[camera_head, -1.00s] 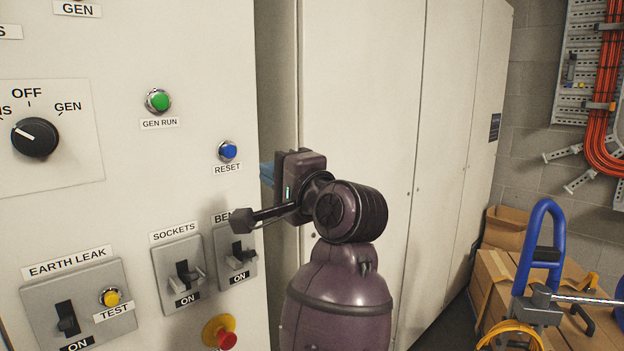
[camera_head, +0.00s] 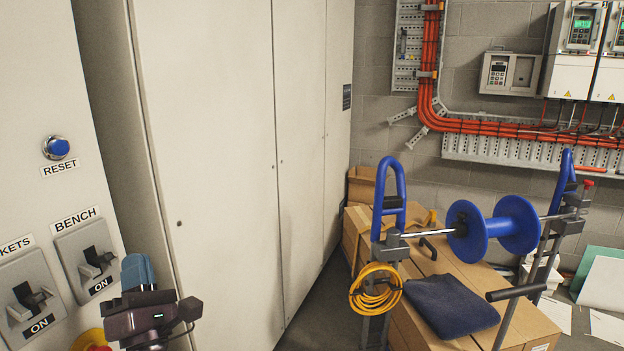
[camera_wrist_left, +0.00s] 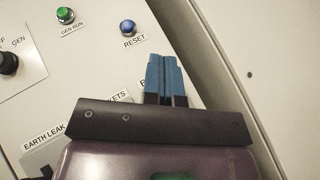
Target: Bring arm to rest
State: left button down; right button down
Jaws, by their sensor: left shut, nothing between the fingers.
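My left gripper (camera_head: 137,272) is at the lower left of the head view, its blue fingers together and empty. It stands in front of the panel's right edge, just right of the BENCH switch (camera_head: 95,260). In the left wrist view its blue fingers (camera_wrist_left: 166,78) are also closed, pointing up toward the panel below the blue RESET button (camera_wrist_left: 127,27). I see nothing between them. Most of the left arm is outside the head view. My right gripper is not in view.
The grey panel (camera_head: 40,110) stands close on the left, with tall cabinet doors (camera_head: 220,130) beside it. Cardboard boxes (camera_head: 415,325), a blue cable reel (camera_head: 468,232) and yellow cable (camera_head: 375,290) are to the right. A strip of floor (camera_head: 318,305) is clear between them.

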pick_arm(q)
notch_tip(320, 180, down, 13)
jog(key=s+d+m+g+h, duration=0.1)
jog(key=s+d+m+h, duration=0.15)
jog(key=m+h, duration=1.1)
jog(key=s+a+f+m+g+y, duration=0.1)
jog(key=s+f+m+g, duration=0.5)
jog(key=s+f+m, duration=0.3)
jog(key=s+a+f+m+g+p, duration=0.1)
jog(key=s+f+m+g, duration=0.5)
jog(key=f, duration=0.9)
jog(key=s+a+m, duration=0.1)
jog(key=s+m, duration=0.2)
jog(key=s, duration=0.2)
jog(key=shift+s+f+y, duration=0.2)
jog(key=shift+f+y, duration=0.15)
jog(key=shift+a, duration=0.1)
